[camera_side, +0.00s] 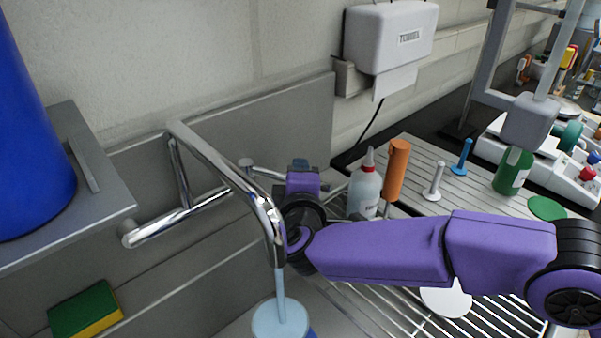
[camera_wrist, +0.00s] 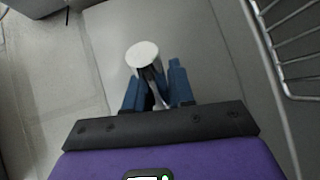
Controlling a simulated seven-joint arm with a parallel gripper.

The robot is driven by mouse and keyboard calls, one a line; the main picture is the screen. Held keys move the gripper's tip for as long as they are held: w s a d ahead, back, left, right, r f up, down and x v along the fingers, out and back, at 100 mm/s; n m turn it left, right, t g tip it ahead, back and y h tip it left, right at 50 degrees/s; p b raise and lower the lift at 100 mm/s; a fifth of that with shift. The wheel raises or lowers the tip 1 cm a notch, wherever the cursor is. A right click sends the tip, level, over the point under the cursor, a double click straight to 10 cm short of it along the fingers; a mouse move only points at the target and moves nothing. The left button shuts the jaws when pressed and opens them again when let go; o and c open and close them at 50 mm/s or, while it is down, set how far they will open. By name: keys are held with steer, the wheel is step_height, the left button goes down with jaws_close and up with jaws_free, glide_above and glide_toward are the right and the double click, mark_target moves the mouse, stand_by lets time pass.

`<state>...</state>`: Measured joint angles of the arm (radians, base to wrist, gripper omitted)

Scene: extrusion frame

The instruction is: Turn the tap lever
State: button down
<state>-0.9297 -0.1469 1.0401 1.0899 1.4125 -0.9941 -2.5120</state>
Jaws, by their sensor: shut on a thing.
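The chrome tap (camera_side: 222,165) reaches out from the grey back panel over the sink. A pale blue stream (camera_side: 280,285) runs from its spout into a light blue round-topped vessel (camera_side: 280,319). The tap lever (camera_side: 265,173) shows as a thin chrome bar behind the spout; my gripper (camera_side: 301,164) is at its right. In the wrist view, my gripper's blue fingers (camera_wrist: 157,84) are close around a narrow piece below a pale round end (camera_wrist: 142,54), which looks like part of the lever. The exact contact is hidden in the side view by my wrist.
A white squeeze bottle (camera_side: 365,190) and an orange cylinder (camera_side: 397,170) stand just right of my wrist. A wire rack (camera_side: 405,318) lies below my arm. A blue cylinder (camera_side: 30,130) stands on the left shelf. A green-yellow sponge (camera_side: 86,311) is at the lower left.

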steer(key=shift+s+m+h, duration=0.3)
steer(key=shift+m+h, duration=0.1)
steer(key=shift+h, duration=0.2)
steer(key=c, duration=1.1)
jaws_free()
steer(key=shift+o, duration=0.2)
steer(key=shift+w, duration=0.1)
